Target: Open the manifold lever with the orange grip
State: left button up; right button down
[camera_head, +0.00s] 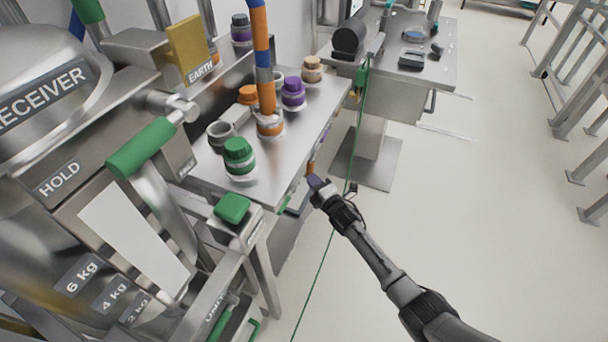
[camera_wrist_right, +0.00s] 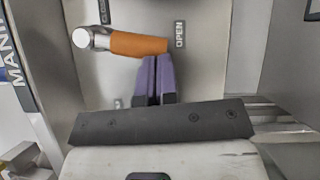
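In the right wrist view, the manifold lever's orange grip (camera_wrist_right: 138,44) lies roughly level, running right from a round metal end (camera_wrist_right: 82,38). Its free end is close to the OPEN label (camera_wrist_right: 180,34); a partly cut-off CLOSED label (camera_wrist_right: 103,10) is at the upper left. My right gripper (camera_wrist_right: 156,60) has its purple fingers together with nothing visible between them. Their tips are just below the grip's right end; I cannot tell whether they touch. In the head view, my right gripper (camera_head: 316,184) is beside the steel bench's front side. My left gripper is not in view.
The steel bench (camera_head: 285,160) carries several capped ports, including a green one (camera_head: 239,158), and an orange-and-blue hose (camera_head: 262,60). A receiver with a green HOLD handle (camera_head: 140,148) stands left. A green cable (camera_head: 345,190) runs behind my right gripper. Floor at right (camera_head: 480,210) is clear.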

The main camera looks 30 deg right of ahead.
pick_arm(q)
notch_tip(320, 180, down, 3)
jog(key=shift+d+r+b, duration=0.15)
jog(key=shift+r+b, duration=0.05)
jog(key=shift+b, duration=0.7)
pick_arm(e)
jog(key=shift+w+d+f+n+t, duration=0.15)
jog(key=shift+w+d+n+t, duration=0.1)
jog(key=shift+d+n+t, duration=0.2)
jog(key=shift+a, duration=0.1)
